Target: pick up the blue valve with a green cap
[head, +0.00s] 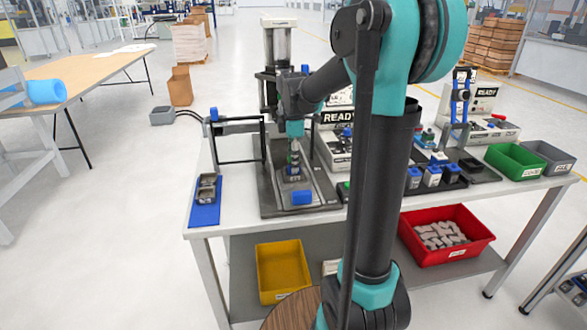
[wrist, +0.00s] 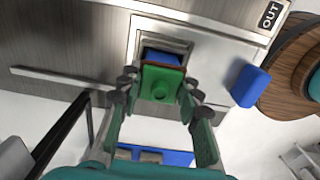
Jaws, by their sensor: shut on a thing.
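The blue valve with a green cap shows in the wrist view, its green cap (wrist: 162,84) facing the camera and its blue body (wrist: 163,57) partly visible behind it. It sits at a square recess in a pale fixture plate (wrist: 210,62); I cannot tell whether it is seated or just above it. My gripper (wrist: 160,98) has its dark finger pads on both sides of the cap and is shut on the valve. In the head view my gripper (head: 294,158) points down over the grey fixture at the table's left part, and the valve is hard to make out there.
A blue tray (head: 205,215) with grey parts is at the left. A black frame (head: 238,160) stands close by. Several blue-topped parts and bins are at the right.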

